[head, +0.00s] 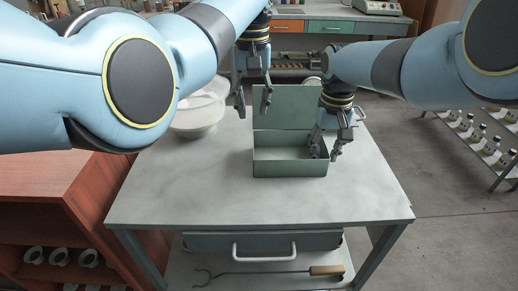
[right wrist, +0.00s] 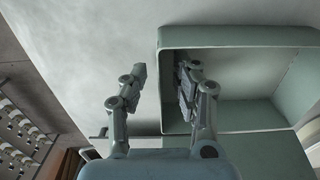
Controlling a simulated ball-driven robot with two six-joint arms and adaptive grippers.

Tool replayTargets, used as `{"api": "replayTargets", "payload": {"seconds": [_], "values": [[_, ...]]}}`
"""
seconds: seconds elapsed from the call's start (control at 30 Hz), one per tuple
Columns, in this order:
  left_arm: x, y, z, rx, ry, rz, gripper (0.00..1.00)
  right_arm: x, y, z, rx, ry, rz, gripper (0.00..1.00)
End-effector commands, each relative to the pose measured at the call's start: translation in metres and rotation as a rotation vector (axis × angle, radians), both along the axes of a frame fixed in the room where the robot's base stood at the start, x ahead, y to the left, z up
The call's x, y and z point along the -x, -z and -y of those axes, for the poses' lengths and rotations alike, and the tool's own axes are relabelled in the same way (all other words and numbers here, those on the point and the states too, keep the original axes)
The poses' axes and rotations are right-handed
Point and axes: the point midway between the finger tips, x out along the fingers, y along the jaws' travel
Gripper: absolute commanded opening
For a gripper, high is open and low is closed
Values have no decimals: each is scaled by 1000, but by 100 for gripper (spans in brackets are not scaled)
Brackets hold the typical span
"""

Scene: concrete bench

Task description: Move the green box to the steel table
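The green box (head: 290,168) stands on the grey-topped table (head: 210,195) with its lid (head: 285,103) raised at the back; its inside looks empty where I can see it. In the right wrist view the box (right wrist: 238,36) lies to the right. My right gripper (head: 326,154) is open at the box's right wall, one finger inside and one outside, with a gap between fingers and wall. It also shows in the right wrist view (right wrist: 161,82). My left gripper (head: 254,104) is open and empty, near the lid's left edge. I cannot tell which surface is the steel table.
White bowls (head: 200,110) stand left of the box. A drawer (head: 262,242) and a shelf with a wooden-handled hook (head: 325,270) are under the table. A reddish wooden cabinet (head: 60,200) is at left, a rack (head: 480,140) at right. The table's front is clear.

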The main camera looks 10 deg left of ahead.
Motion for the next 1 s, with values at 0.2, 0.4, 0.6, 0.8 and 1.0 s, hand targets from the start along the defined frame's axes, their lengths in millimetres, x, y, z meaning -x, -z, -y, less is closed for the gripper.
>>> {"api": "replayTargets", "payload": {"seconds": [0.2,0.4,0.6,0.8,1.0], "values": [[0,-4,0,0,0,1,29,-2,-5,-1,-1,-2,2,29],[0,-4,0,0,0,1,29,-2,-23,-1,-2,0,4,29],[0,-4,0,0,0,1,29,-2,-62,-1,-2,0,6,29],[0,-4,0,0,0,1,29,-2,-102,0,-1,0,2,29],[0,-4,0,0,0,1,29,-2,-118,0,0,0,0,29]]}}
